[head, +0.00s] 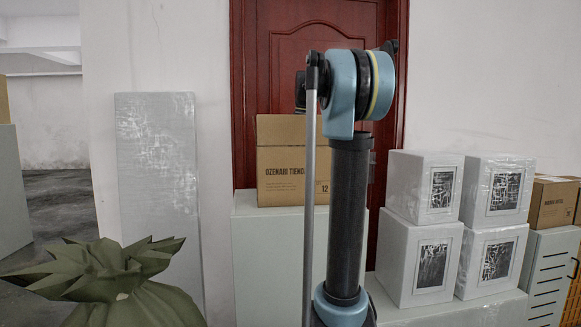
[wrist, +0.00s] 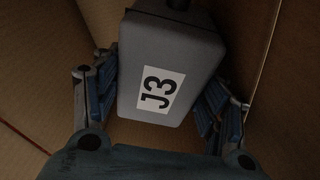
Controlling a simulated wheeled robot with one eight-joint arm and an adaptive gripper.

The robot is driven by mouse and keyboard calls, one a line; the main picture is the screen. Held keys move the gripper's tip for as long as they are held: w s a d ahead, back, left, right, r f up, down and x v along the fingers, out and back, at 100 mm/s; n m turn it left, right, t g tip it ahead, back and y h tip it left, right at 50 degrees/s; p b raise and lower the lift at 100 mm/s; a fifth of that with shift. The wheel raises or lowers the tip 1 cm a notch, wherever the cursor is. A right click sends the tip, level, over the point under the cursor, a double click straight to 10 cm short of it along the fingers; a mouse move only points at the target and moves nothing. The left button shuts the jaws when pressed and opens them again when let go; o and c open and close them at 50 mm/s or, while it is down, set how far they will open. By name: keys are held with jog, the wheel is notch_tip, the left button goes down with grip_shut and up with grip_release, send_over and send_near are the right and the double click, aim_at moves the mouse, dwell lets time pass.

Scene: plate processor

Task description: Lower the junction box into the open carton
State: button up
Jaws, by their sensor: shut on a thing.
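Brown cardboard surfaces of a carton (wrist: 285,115) surround the box and fingers in the wrist view. I cannot tell whether the box touches the carton's floor. In the head view a brown carton (head: 279,172) marked "OZENARI TIENDA 12" stands on a pale cabinet, partly behind my arm. My gripper and the junction box do not show there.
The pale cabinet (head: 262,265) stands before a red door (head: 325,45). White wrapped boxes (head: 423,187) are stacked to the right, with another brown carton (head: 550,203) beyond them. A tall wrapped panel (head: 158,210) and a tied green sack (head: 120,290) are at the left.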

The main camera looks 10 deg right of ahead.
jog(key=shift+f, duration=1.6)
jog(key=shift+f, duration=0.1)
jog(key=o, duration=2.1)
